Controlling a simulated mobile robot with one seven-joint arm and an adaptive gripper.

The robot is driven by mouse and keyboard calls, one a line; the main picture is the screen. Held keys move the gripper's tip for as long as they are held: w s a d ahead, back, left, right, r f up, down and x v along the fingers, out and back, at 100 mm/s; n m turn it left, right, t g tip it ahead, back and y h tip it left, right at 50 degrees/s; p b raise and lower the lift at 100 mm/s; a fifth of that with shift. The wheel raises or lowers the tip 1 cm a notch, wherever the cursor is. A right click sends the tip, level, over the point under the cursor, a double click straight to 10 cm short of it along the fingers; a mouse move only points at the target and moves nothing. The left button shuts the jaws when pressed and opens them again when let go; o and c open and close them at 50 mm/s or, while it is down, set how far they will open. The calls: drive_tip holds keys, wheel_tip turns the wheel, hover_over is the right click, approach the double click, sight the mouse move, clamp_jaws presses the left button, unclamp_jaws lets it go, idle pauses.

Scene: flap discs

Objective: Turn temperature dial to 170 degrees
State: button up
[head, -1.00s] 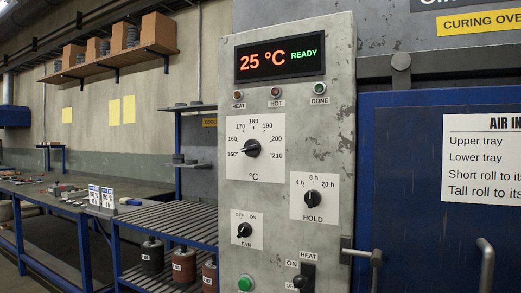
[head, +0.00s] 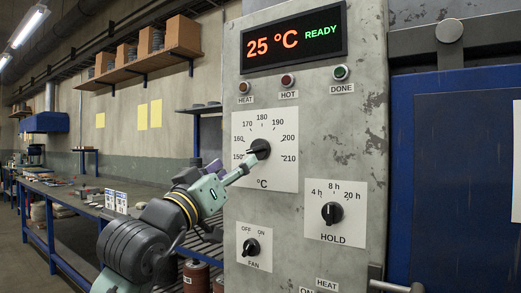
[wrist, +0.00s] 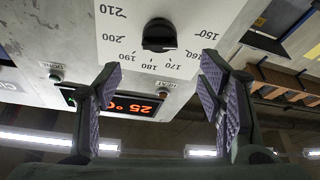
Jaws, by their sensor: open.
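The temperature dial (head: 260,149) is a black knob on a white scale plate (head: 284,178) marked from 150 to 210. In the head view its pointer is toward the 150 side. It also shows in the wrist view as a knob (wrist: 158,35) on the upside-down scale. My gripper (head: 230,172) is just left of and in front of the dial in the head view. In the wrist view its purple-padded fingers (wrist: 163,72) are wide apart, with the knob beyond the gap between them. I cannot tell whether a fingertip touches the knob.
The display (head: 294,38) reads 25 °C READY above indicator lamps. The HOLD knob (head: 332,212) and FAN knob (head: 251,247) sit below the temperature dial. A long workbench (head: 62,190) with several small items stands at left. A blue door (head: 450,200) is at right.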

sight(254, 149)
drive_tip(key=p+x, duration=0.2)
drive_tip(key=x, duration=0.7)
drive_tip(key=shift+r+p, duration=0.15)
drive_tip(key=shift+p, duration=0.25)
drive_tip(key=shift+c, duration=0.2)
drive_tip(key=c, duration=1.1)
